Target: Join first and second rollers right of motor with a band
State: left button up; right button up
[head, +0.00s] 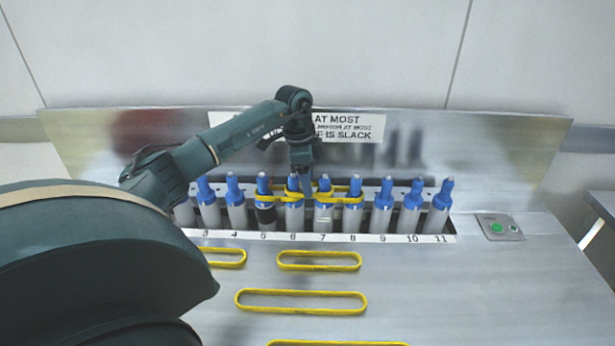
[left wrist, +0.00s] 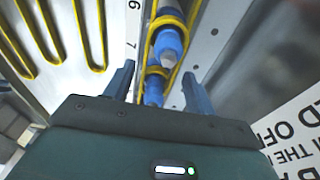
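A row of blue-topped rollers (head: 383,208) stands in a slot above numbers, with roller 5 (head: 265,215), the one with a dark body, taken as the motor. Roller 6 (head: 294,215) and roller 7 (head: 323,218) stand to its right. A yellow band (head: 345,199) is around roller tops near 7 and 8; yellow also shows by 5 and 6, but the exact loops are partly hidden. My left gripper (head: 304,172) points down over rollers 6 and 7. In the left wrist view its fingers (left wrist: 159,88) are apart, with banded blue tops (left wrist: 168,42) between or beyond them. My right gripper is out of view.
Several loose yellow bands lie on the metal table in front, including a short one (head: 320,268) and a longer one (head: 300,308). A sign (head: 350,127) is on the back panel behind the rollers. A button box (head: 498,228) sits at the right.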

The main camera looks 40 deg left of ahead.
pick_arm(q)
jog(key=shift+o, duration=1)
notch_tip(320, 180, up, 13)
jog(key=s+a, duration=0.1)
jog(key=shift+s+a, duration=0.15)
jog(key=shift+a, duration=0.1)
